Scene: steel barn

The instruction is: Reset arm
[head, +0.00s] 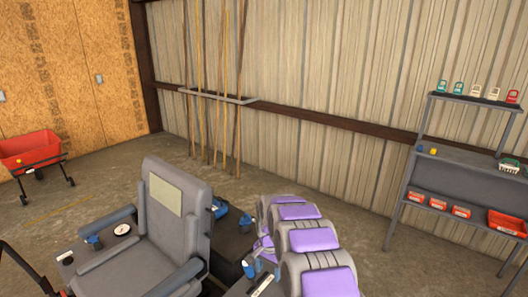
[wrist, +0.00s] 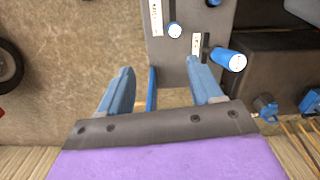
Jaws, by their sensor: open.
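My gripper (wrist: 160,78) shows in the wrist view with its two blue fingers spread apart and nothing between them. A grey panel (wrist: 180,75) with white labels and a blue-topped lever (wrist: 230,60) lies beyond the fingers. I cannot tell whether any finger touches it. In the head view, my purple and grey arm (head: 318,240) is bunched at the lower middle, to the right of a grey seat (head: 180,215). The fingers cannot be made out clearly there.
A red cart (head: 30,150) stands at the far left. Long wooden poles (head: 218,90) lean on the back wall. A grey shelf (head: 465,155) with red bins (head: 506,222) stands at the right. The concrete floor between seat and wall is open.

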